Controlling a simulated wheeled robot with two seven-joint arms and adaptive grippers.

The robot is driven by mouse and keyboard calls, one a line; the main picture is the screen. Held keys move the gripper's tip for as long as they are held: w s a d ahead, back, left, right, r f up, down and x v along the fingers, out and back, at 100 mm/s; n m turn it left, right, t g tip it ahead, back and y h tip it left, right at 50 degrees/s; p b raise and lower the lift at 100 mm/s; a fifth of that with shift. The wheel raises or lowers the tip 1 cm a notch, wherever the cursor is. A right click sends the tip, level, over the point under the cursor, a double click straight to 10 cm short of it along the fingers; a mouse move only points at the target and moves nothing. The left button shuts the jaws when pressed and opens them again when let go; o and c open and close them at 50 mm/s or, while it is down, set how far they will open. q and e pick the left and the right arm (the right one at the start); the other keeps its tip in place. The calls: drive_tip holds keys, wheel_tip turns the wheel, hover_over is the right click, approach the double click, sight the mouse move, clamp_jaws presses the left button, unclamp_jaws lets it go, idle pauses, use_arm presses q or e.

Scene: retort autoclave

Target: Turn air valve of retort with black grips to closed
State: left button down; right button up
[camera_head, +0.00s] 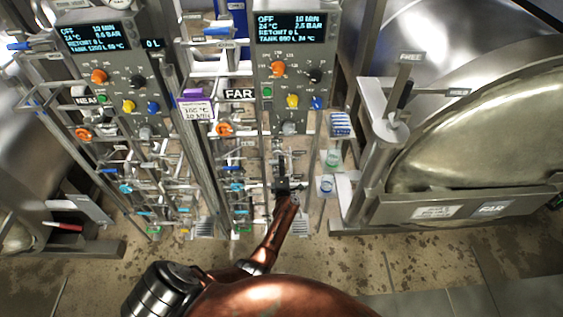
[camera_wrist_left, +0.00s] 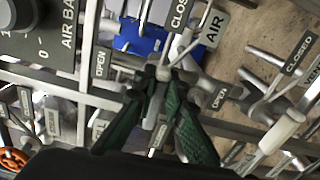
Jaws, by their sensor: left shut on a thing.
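The retort with a black grip (camera_head: 405,93) on its lever stands at the right of the head view, with a FAR tag on its front. The FAR control panel (camera_head: 290,98) is left of it, above a rack of pipes and valves. My left gripper (camera_head: 287,188) reaches low into that rack. In the left wrist view its green-padded fingers (camera_wrist_left: 164,100) are shut around a small metal valve lever (camera_wrist_left: 164,73), below the AIR tag (camera_wrist_left: 212,28). OPEN and CLOSED tags show nearby. The fingers partly hide the lever, so I cannot tell its exact angle. My right gripper is out of view.
A second rack with the NEAR panel (camera_head: 107,75) stands to the left. Other valve levers and pipes crowd around the fingers, including a pale handle (camera_wrist_left: 282,133) at the right of the wrist view. The floor (camera_head: 400,258) in front is clear.

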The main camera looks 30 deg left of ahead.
use_arm(q)
drive_tip(key=shift+f+m, duration=0.15)
drive_tip(key=shift+m, duration=0.25)
drive_tip(key=c, duration=2)
unclamp_jaws()
drive_tip(key=shift+o, duration=0.2)
